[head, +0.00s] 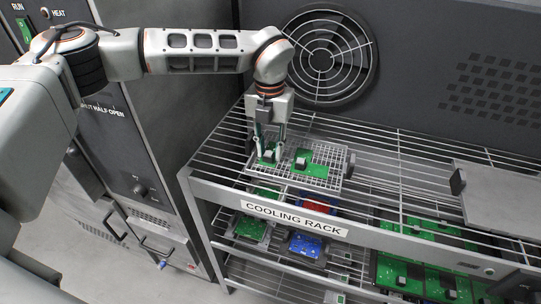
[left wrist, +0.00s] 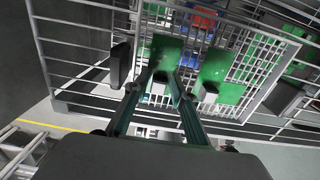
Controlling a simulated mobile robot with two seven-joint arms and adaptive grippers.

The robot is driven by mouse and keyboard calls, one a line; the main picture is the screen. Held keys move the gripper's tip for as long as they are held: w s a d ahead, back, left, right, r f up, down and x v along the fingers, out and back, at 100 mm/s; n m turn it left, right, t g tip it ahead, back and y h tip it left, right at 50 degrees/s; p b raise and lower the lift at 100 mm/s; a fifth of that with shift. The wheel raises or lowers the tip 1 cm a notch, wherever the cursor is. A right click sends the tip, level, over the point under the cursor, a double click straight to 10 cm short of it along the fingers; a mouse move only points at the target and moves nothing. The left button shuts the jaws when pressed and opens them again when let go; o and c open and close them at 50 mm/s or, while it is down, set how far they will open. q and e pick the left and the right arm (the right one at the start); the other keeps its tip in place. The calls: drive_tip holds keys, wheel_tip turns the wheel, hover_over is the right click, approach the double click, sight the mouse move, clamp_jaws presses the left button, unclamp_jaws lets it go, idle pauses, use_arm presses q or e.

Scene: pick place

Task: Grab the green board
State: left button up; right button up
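Two small green boards with grey blocks on them lie on a wire mesh tray (head: 338,186) on the top shelf of the rack. The left board (head: 269,162) is directly below my left gripper (head: 269,148); the right board (head: 318,171) lies beside it. In the left wrist view, the left board (left wrist: 165,50) shows beyond and between my two fingers (left wrist: 160,88), and the right board (left wrist: 220,72) is to the right. The fingers stand apart and point down at the left board. I cannot tell whether they touch it.
The cooling rack (head: 297,219) has wire shelves, with red, blue and green boards on lower levels. A flat grey tray (head: 505,200) with a black handle sits at right. A round fan grille (head: 322,53) is on the back wall. Oven-like cabinets stand at left.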

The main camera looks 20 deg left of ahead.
use_arm(q)
clamp_jaws()
